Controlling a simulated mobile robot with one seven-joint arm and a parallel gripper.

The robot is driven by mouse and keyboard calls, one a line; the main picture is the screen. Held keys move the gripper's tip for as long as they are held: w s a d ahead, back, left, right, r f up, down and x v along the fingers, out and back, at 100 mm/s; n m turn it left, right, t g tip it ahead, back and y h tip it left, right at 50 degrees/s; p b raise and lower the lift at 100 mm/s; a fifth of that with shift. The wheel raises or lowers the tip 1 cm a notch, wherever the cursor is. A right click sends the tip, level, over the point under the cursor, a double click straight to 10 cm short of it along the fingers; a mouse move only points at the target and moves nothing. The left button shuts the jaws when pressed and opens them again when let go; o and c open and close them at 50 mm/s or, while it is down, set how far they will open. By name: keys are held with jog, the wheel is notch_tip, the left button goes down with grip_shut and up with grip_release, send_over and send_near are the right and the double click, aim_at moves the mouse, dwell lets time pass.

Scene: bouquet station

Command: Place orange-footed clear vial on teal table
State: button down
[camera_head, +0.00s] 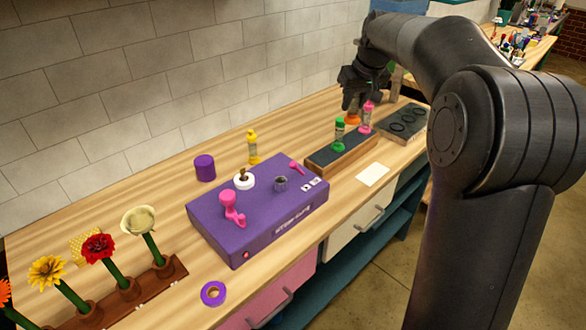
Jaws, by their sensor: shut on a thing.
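My gripper (352,104) is at the far end of the wooden-topped bench, pointing down over a long wooden rack (341,156). It is shut on the orange-footed vial (352,119). Only the orange foot shows clearly; my fingers hide most of the clear body. I cannot tell whether the foot touches the rack. A green-footed vial (339,133) and a pink-footed vial (366,118) stand upright on either side of it. Teal framing and shelves (345,283) show beneath the bench; I cannot make out a separate teal table top with certainty.
A dark tray with round recesses (403,123) lies right of the rack. A purple box (258,212), a yellow vial (253,147), a purple cylinder (204,167), a tape roll (213,293) and a flower rack (130,291) occupy the bench. A white card (372,174) lies near the front edge.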

jog(key=s+a+n+y, duration=0.15)
jog(key=s+a, duration=0.35)
jog(key=a, duration=0.8)
jog(key=s+a+n+g, duration=0.1)
jog(key=s+a+n, duration=0.25)
jog(key=a, duration=0.95)
jog(key=s+a+n+y, duration=0.1)
jog(key=s+a, duration=0.4)
jog(key=a, duration=0.8)
notch_tip(320, 180, down, 11)
jog(key=shift+s+a+f, duration=0.5)
jog(key=shift+a+f, duration=1.35)
jog(key=shift+a, duration=0.05)
jog(key=shift+s+a+f, duration=0.45)
jog(key=shift+a+f, duration=1.35)
jog(key=shift+a, duration=0.05)
jog(key=shift+s+a+f, duration=0.5)
jog(key=shift+a+f, duration=1.35)
jog(key=shift+a, duration=0.05)
jog(key=shift+f, duration=0.1)
jog(key=c, duration=1.2)
grip_release()
jog(key=shift+o, duration=0.5)
